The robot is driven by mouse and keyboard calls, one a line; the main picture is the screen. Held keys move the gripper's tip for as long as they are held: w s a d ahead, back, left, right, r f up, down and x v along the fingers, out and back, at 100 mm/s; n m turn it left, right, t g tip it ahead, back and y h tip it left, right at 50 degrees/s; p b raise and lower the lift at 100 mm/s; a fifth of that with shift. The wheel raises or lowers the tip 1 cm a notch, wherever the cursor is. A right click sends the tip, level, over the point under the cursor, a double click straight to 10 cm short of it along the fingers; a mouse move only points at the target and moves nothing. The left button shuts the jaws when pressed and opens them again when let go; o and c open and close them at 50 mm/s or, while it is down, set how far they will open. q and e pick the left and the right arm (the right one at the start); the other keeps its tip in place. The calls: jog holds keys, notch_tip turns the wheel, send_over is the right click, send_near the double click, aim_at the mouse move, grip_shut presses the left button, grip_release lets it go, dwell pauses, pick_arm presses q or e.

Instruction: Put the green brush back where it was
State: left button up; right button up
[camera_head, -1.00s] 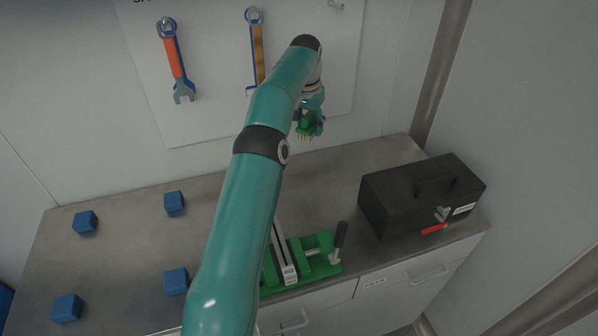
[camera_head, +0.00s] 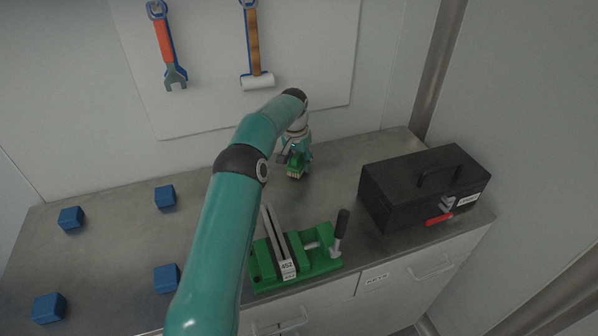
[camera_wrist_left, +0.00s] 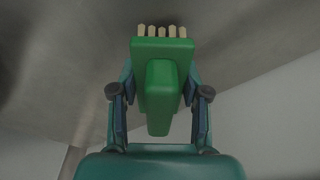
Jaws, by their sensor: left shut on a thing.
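The green brush (camera_head: 296,170) with pale bristles is held by my left gripper (camera_head: 293,157), close above the back part of the metal bench top (camera_head: 340,160) in the head view. In the left wrist view the brush (camera_wrist_left: 160,80) sits between the two fingers of the left gripper (camera_wrist_left: 158,100), bristles at the top of the picture. I cannot tell whether the bristles touch the bench. My right gripper is not in view.
A green vise (camera_head: 322,262) stands at the bench's front edge, and a black toolbox (camera_head: 405,190) at the right. Several blue cubes (camera_head: 165,197) lie at the left. A wrench (camera_head: 167,45) and a hammer (camera_head: 256,78) hang on the white wall board (camera_head: 205,105).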

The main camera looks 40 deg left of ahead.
aim_at(297, 156)
pick_arm(q)
jog(key=shift+f, duration=0.55)
jog(key=shift+r, duration=0.15)
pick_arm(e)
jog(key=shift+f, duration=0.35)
pick_arm(q)
jog(key=o, duration=1.3)
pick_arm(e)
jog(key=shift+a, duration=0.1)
pick_arm(q)
jog(key=r, duration=0.4)
jog(key=s+r, duration=0.1)
jog(key=r, duration=0.7)
jog(key=shift+s+d, duration=0.3)
jog(key=shift+s, duration=0.05)
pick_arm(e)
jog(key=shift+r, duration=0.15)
pick_arm(q)
jog(key=shift+f, duration=0.1)
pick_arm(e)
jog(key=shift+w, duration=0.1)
